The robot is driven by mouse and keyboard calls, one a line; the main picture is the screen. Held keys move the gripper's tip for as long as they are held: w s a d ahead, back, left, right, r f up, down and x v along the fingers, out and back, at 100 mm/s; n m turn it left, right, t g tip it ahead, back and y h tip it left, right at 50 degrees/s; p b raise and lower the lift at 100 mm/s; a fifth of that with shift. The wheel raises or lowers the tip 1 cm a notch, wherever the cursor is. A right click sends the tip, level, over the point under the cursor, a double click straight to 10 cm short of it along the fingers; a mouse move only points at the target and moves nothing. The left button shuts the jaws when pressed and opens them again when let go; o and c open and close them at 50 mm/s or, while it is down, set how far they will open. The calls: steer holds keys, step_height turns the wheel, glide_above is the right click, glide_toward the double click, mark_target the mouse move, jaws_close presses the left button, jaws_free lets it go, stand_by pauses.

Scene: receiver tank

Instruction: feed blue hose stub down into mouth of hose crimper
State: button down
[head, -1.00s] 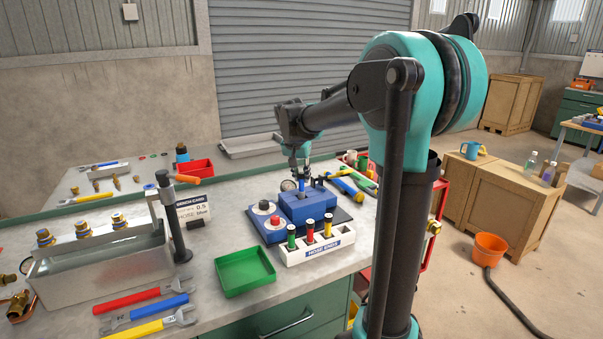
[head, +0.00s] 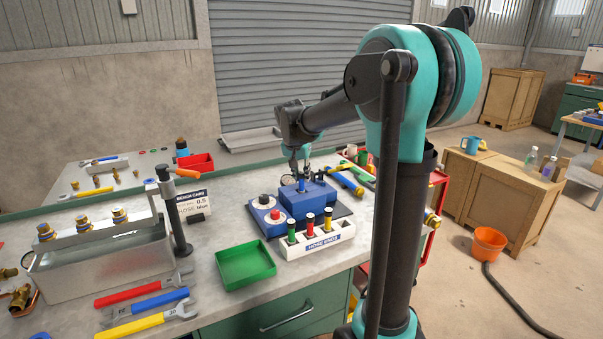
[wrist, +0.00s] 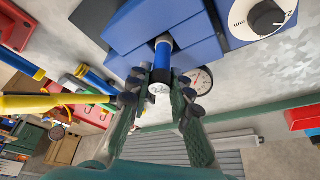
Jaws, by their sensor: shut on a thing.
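The blue hose crimper (head: 318,196) is a blue block on a dark base on the bench. My gripper (head: 302,180) is just above it, pointing down, and is shut on the blue hose stub (head: 301,185). In the wrist view the stub (wrist: 162,56) lies between the fingertips of my gripper (wrist: 160,84), its pale end towards the camera. Its far end meets a grey ring at the mouth of the crimper (wrist: 188,38). The stub looks in line with the mouth; how deep its end sits is hidden.
A white rack of hose ends (head: 318,241) stands in front of the crimper, with a green tray (head: 246,264) to its left. A dial gauge (wrist: 197,80) is close beside my gripper. Yellow- and blue-handled tools (head: 347,181) lie to the right.

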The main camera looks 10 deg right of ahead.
steer(key=shift+f, duration=0.1)
steer(key=c, duration=1.3)
jaws_free()
steer(key=shift+v, duration=3)
